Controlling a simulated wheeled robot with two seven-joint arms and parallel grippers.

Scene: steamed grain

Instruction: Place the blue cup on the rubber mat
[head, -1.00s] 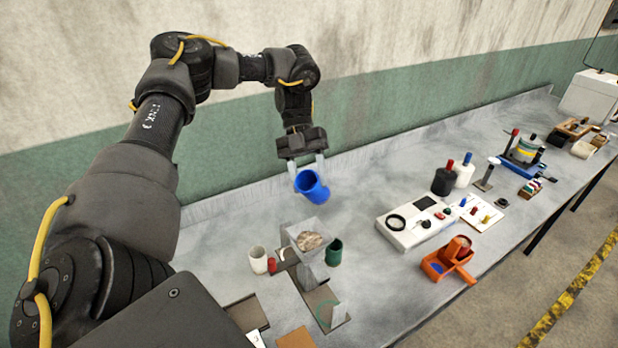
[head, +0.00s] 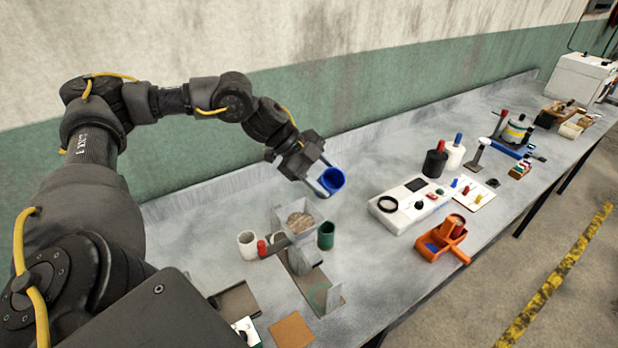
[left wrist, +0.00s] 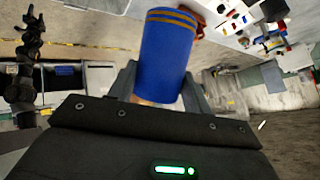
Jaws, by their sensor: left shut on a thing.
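The blue cup (head: 332,180) is held in the air above the bench, between the grain container and the white device, its opening tilted towards the head camera. My left gripper (head: 324,182) is shut on it, with the fingers on the cup's sides. In the left wrist view the cup (left wrist: 167,57) stands between the fingers, with brown stripes near one end. A dark flat mat (head: 238,301) lies at the near left of the bench, apart from the cup. I cannot tell for sure that it is the rubber one. My right gripper does not show in the head view.
A clear container of grain (head: 301,221) stands between a white cup (head: 247,245) and a green cup (head: 326,235). A tan square (head: 291,331) lies at the near edge. A white device (head: 410,204) and an orange holder (head: 442,240) stand to the right.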

